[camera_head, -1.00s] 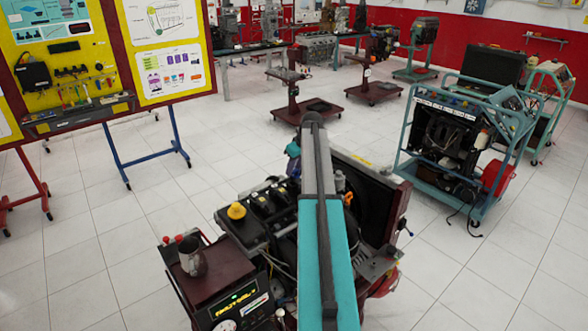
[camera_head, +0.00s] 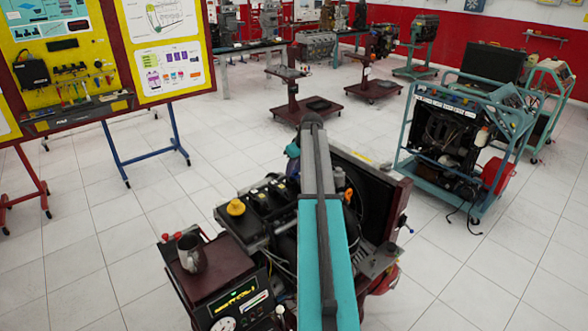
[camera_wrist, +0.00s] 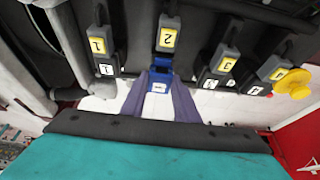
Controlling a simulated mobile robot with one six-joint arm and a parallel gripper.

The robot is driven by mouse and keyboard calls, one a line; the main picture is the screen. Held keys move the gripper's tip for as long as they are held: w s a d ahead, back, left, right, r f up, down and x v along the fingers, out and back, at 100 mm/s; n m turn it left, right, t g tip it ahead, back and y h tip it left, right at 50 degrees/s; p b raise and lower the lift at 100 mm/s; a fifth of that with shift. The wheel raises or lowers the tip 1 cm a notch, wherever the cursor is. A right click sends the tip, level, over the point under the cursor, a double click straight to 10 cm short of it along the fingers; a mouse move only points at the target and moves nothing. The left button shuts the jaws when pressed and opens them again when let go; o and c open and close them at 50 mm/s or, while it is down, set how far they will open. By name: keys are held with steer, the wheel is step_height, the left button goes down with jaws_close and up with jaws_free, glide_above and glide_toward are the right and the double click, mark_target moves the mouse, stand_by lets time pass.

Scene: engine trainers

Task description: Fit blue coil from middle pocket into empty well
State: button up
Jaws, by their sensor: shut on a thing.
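In the wrist view, my gripper (camera_wrist: 160,92) has purple fingers, shut on the blue coil (camera_wrist: 158,87), a small blue piece with a white label. I cannot make out the empty well or the middle pocket. In the head view my teal-and-grey arm hides part of the engine, and I cannot make out the blue coil there.
The engine trainer (camera_head: 268,200) has a row of black coils and a yellow cap (camera_head: 236,207). A metal mug (camera_head: 190,253) stands on the dark red box top (camera_head: 215,272) at front left. A teal-framed trainer (camera_head: 450,150) stands to the right. White floor tiles are open around.

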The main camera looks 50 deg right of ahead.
steer(key=shift+f+b, duration=0.5)
steer(key=shift+f, duration=0.45)
stand_by(0.6)
steer(key=o, duration=1.6)
steer(key=shift+c, duration=0.2)
steer(key=shift+r+p, duration=0.6)
steer(key=shift+r, duration=1.1)
steer(key=shift+r+p, duration=0.85)
steer(key=shift+r, duration=1.45)
